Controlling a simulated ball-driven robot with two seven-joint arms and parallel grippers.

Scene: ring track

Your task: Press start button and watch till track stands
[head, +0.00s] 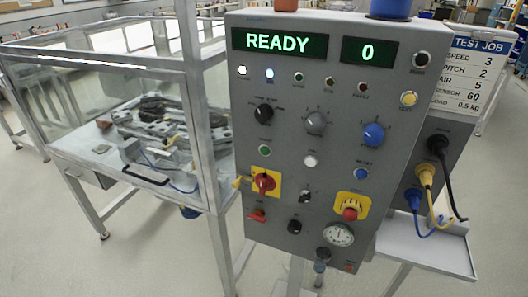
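A grey control panel (330,200) stands upright in the middle of the head view. Its left display (278,42) reads READY in green, and its right display (368,51) reads 0. A green button (265,149) sits on the panel's left side, with a white button (310,161) and a blue button (361,174) to its right. Their small labels are not legible, so I cannot tell for certain which is start. The track (155,122) lies inside a clear-walled enclosure at left; its details are small. Neither of my grippers is in view.
A red rotary switch (264,182) on a yellow plate and a red mushroom button (351,213) on yellow sit lower on the panel. A TEST JOB card (470,75) is at right. Cables (428,195) hang above a grey shelf (425,250).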

